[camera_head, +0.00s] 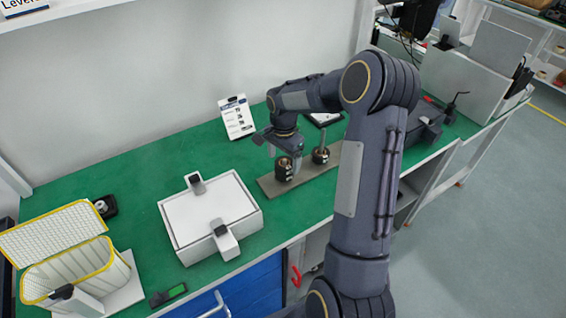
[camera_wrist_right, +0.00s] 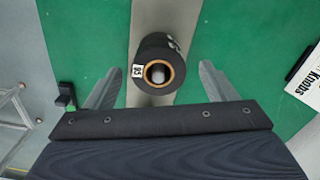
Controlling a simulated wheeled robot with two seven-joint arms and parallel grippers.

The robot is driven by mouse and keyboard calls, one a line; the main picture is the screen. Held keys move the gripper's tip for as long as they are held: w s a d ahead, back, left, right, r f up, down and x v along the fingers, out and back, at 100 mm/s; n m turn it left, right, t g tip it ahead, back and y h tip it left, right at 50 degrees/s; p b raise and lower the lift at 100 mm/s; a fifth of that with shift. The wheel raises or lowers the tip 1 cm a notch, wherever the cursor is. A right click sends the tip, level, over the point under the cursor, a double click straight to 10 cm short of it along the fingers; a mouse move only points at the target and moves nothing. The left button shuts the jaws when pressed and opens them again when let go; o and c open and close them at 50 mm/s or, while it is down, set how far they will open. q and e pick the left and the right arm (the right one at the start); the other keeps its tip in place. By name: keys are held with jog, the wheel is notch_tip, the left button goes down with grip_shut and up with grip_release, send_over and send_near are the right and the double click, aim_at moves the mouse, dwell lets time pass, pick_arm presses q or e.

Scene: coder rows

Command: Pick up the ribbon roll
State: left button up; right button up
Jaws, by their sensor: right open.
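A black ribbon roll (camera_head: 284,172) stands on a grey-brown mat (camera_head: 349,167) on the green bench. The right wrist view shows its tan core ring and a small white label on the roll (camera_wrist_right: 143,71). My right gripper (camera_head: 287,157) is directly above this roll, pointing down. In the right wrist view, the open jaws of the right gripper (camera_wrist_right: 161,75) lie on either side of the roll, with a gap at each side. Whether the fingertips reach down beside it is hard to tell. My left gripper is out of view.
A second dark roll with an upright post (camera_head: 321,154) stands right of the first on the mat. A white box (camera_head: 213,212) sits left, a sign card (camera_head: 237,117) behind, and a yellow-rimmed basket (camera_head: 75,272) far left. Green bench (camera_head: 140,165) is clear between.

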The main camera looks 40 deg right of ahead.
jog(key=shift+d+f, duration=0.1)
jog(key=shift+f, duration=0.55)
jog(key=c, duration=1.1)
jog(key=shift+r, duration=0.1)
